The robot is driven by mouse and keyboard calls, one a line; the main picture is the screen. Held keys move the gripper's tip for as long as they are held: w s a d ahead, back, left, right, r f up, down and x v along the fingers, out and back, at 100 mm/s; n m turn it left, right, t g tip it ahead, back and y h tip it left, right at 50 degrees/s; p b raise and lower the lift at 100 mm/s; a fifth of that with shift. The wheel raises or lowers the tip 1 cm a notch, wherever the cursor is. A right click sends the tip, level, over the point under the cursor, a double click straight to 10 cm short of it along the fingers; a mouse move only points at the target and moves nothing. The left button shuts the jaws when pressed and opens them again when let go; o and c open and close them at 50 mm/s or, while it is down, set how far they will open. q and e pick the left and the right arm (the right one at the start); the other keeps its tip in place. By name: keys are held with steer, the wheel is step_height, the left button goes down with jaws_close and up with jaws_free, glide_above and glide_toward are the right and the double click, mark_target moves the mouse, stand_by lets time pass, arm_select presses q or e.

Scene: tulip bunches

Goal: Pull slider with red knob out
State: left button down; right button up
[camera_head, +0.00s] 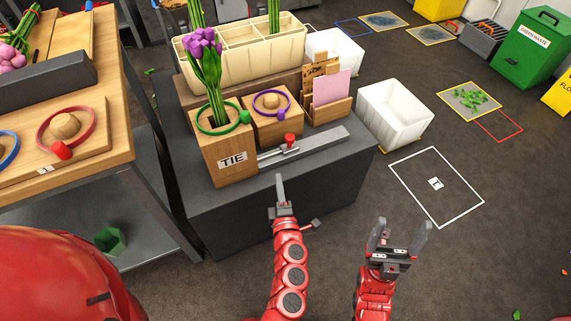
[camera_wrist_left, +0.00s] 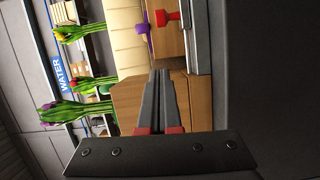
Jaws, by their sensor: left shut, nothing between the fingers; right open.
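The slider's red knob (camera_head: 290,140) stands on a metal rail (camera_head: 305,145) along the front of the dark grey stand, beside the wooden TIE box (camera_head: 231,158). The knob also shows near the top of the left wrist view (camera_wrist_left: 168,18), with the pale rail to its right. My left gripper (camera_head: 279,180) is shut and empty, in front of the stand and below the knob in the head view, apart from it. In the left wrist view its fingers (camera_wrist_left: 158,75) are together. My right gripper (camera_head: 402,226) is open and empty, over the floor to the right.
Purple tulips (camera_head: 205,60) stand in the TIE box inside a green ring (camera_head: 218,118). A purple ring (camera_head: 270,103) lies on a wooden block behind the rail. A card holder (camera_head: 328,107) and white bin (camera_head: 395,110) are to the right. A wooden table (camera_head: 100,100) is at left.

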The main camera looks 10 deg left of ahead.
arm_select(q)
steer(key=x, duration=0.9)
steer(key=shift+w+d+f+b, duration=0.25)
steer(key=shift+w+d+b, duration=0.05)
steer(key=shift+w+b, duration=0.05)
steer(key=w, duration=0.1)
steer(key=w+d, duration=0.1)
steer(key=w, duration=0.1)
steer(key=shift+d+f+b, duration=0.15)
steer(key=shift+d+b, duration=0.05)
steer(key=shift+b, duration=0.1)
steer(key=shift+w+d, duration=0.2)
steer(key=shift+w, duration=0.25)
